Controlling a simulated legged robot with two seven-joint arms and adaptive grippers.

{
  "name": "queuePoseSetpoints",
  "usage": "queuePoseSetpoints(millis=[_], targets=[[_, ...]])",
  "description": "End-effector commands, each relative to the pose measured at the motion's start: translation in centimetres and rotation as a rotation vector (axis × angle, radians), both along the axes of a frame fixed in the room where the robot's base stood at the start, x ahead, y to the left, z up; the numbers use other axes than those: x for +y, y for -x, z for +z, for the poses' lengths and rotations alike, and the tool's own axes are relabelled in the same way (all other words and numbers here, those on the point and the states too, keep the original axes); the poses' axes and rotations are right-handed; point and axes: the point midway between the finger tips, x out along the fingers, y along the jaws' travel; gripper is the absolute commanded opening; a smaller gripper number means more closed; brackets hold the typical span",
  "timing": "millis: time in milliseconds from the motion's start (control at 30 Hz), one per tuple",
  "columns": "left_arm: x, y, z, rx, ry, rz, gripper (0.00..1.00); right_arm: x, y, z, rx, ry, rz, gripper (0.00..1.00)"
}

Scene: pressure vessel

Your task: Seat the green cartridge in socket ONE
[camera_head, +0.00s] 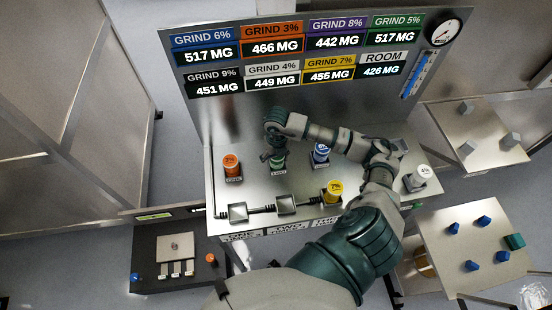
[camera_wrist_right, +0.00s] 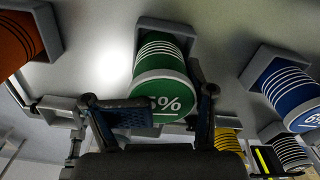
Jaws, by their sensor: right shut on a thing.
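The green cartridge (camera_head: 279,164) stands in its holder near the middle of the metal bench. In the right wrist view the green cartridge (camera_wrist_right: 160,65) shows its lid with a partly hidden percent label, and a grey square holder is around its far end. My right gripper (camera_head: 274,154) is at the cartridge, with its fingers (camera_wrist_right: 155,108) on either side of the lid, shut on it. Socket ONE (camera_head: 237,212) is the leftmost grey square at the bench front, above the ONE label, and looks empty. My left gripper is not in view.
An orange cartridge (camera_head: 232,164) stands left of the green one and a blue one (camera_head: 320,152) right of it. A second empty square socket (camera_head: 287,204) and a yellow cartridge (camera_head: 333,189) line the front. A white cartridge (camera_head: 421,173) is far right. A sign panel (camera_head: 220,110) rises behind.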

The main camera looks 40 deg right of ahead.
Motion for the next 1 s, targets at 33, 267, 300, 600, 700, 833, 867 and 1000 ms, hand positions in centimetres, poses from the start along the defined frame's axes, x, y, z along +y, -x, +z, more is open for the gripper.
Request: queuePoseSetpoints(millis=[33,267,300,600,700,833,867,1000], targets=[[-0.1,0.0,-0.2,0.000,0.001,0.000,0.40,-0.1,-0.1,0.5,-0.005,0.000,-0.001,0.06],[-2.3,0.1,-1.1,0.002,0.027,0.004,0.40,-0.3,0.6,3.2,-0.007,0.006,-0.001,0.00],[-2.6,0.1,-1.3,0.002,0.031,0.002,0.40,-0.7,1.5,3.2,-0.005,0.008,-0.002,0.00],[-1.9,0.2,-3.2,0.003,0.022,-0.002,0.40,-3.4,7.9,3.9,-0.003,0.015,-0.001,0.00],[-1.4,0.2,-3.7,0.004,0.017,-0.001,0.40,-4.3,9.7,4.1,-0.002,0.014,-0.001,0.00],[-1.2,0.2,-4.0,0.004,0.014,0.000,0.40,-5.1,11.2,4.4,-0.005,0.011,0.000,0.00],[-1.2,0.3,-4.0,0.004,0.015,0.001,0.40,-5.2,11.5,4.5,-0.005,0.010,-0.001,0.00],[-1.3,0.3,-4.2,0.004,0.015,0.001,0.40,-5.6,12.8,4.7,-0.007,0.008,0.000,0.00]])
